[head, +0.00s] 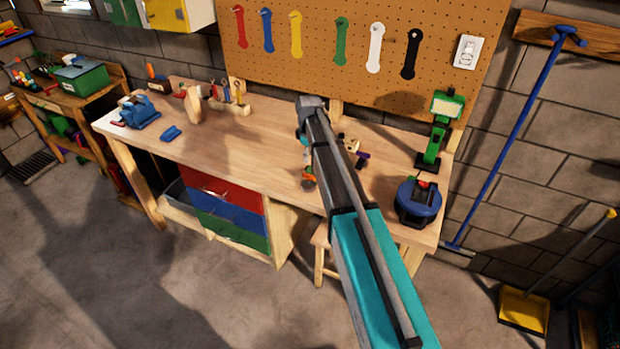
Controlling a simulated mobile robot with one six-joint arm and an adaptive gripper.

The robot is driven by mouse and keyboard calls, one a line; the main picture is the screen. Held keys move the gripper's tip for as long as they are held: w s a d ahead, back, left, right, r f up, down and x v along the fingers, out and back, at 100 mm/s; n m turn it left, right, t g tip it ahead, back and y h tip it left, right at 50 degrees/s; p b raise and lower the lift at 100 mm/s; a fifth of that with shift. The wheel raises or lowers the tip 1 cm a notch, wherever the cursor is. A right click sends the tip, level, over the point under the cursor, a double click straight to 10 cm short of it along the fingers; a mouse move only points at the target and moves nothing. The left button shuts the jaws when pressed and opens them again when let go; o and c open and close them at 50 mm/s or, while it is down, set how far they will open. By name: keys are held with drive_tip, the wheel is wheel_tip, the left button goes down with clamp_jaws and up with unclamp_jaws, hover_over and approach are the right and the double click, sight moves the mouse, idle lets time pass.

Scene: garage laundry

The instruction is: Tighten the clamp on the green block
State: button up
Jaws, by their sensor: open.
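My arm runs up the middle of the head view and bends at a grey joint over the workbench. My gripper does not show; it seems to be behind my arm. A small orange thing (309,184) peeks out left of my arm, low over the bench, too small to name. Small pieces, one pale yellow (351,145) and one purple (362,159), show just right of my arm. I cannot make out the clamp or the green block; they may be among these partly hidden things. A blue vise-like tool (141,112) stands at the bench's left end.
The wooden workbench (250,146) has clear room left of centre. A blue block (171,133) and a tool rack (236,107) lie on it. A green lamp (437,130) and a round blue device (418,202) stand at the right. A pegboard (330,70) rises behind.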

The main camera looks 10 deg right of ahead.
sight(308, 182)
drive_tip(key=shift+f+b, duration=4.2)
drive_tip(key=shift+f, duration=0.3)
